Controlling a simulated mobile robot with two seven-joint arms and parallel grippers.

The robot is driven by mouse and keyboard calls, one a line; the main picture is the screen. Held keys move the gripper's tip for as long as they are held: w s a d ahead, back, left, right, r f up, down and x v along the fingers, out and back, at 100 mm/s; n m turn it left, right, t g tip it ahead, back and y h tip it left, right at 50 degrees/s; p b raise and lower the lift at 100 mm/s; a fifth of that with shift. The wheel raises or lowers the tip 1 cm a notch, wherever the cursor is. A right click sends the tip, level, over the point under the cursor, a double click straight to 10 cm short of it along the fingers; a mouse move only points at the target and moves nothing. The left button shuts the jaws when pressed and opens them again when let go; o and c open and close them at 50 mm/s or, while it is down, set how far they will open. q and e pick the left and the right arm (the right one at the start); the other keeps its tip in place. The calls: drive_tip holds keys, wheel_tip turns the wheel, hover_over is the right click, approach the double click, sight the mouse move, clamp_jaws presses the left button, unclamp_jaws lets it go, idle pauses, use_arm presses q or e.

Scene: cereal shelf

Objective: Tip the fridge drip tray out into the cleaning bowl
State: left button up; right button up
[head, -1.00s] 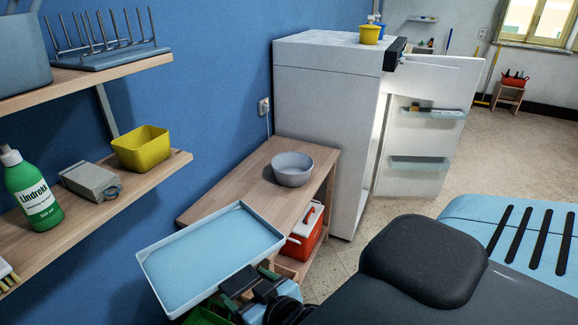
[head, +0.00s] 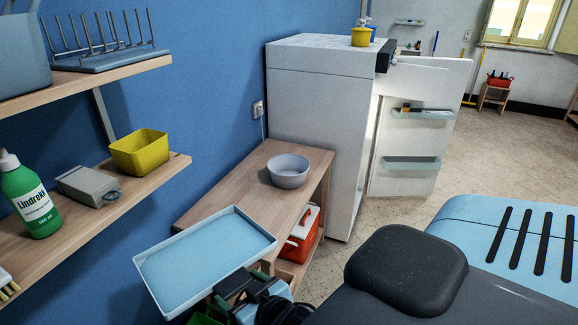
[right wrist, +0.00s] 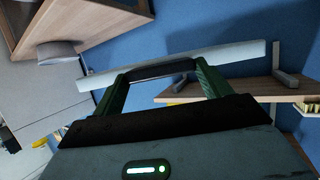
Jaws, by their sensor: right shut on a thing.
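The drip tray (head: 205,262) is a shallow white tray with a layer of bluish liquid, held roughly level in the head view. My right gripper (head: 262,277) is shut on the tray's near right edge. In the right wrist view my green fingers (right wrist: 157,78) close on the tray's pale rim (right wrist: 225,55). The cleaning bowl (head: 289,169) is round and grey and stands on the wooden bench, beyond and to the right of the tray. A grey round shape like the bowl also shows in the right wrist view (right wrist: 57,52). My left gripper is not in view.
The wooden bench (head: 240,190) has bare top around the bowl, with a red-and-white box (head: 300,232) below. The fridge (head: 315,100) stands behind with its door open (head: 420,140). Wall shelves (head: 90,205) at left hold a green bottle (head: 32,193) and yellow tub (head: 141,152).

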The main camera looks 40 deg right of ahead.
sight(247, 253)
drive_tip(key=shift+m+h, duration=0.3)
drive_tip(key=shift+h, duration=0.1)
drive_tip(key=w+d+f, duration=0.1)
drive_tip(key=w+d+f+b, duration=0.1)
drive_tip(key=w+f, duration=0.1)
drive_tip(key=w+d+f, duration=0.1)
drive_tip(key=w, duration=0.1)
drive_tip(key=shift+w+d+f, duration=0.2)
drive_tip(key=shift+d, duration=0.15)
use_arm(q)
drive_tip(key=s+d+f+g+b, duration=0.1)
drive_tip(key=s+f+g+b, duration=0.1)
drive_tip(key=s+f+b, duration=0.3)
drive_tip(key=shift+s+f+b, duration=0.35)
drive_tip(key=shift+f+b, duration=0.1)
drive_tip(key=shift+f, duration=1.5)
use_arm(e)
drive_tip(key=w+d+f+m+h, duration=0.1)
drive_tip(key=w+d+m+h, duration=0.1)
drive_tip(key=w+d, duration=0.7)
drive_tip(key=w+d+f+m+g+h, duration=0.1)
drive_tip(key=w+d+f+h, duration=0.1)
drive_tip(key=w+d, duration=0.7)
drive_tip(key=shift+w+d+f+m, duration=0.15)
drive_tip(key=shift+d+f+m, duration=0.2)
drive_tip(key=shift+d, duration=0.5)
drive_tip(key=shift+r, duration=0.15)
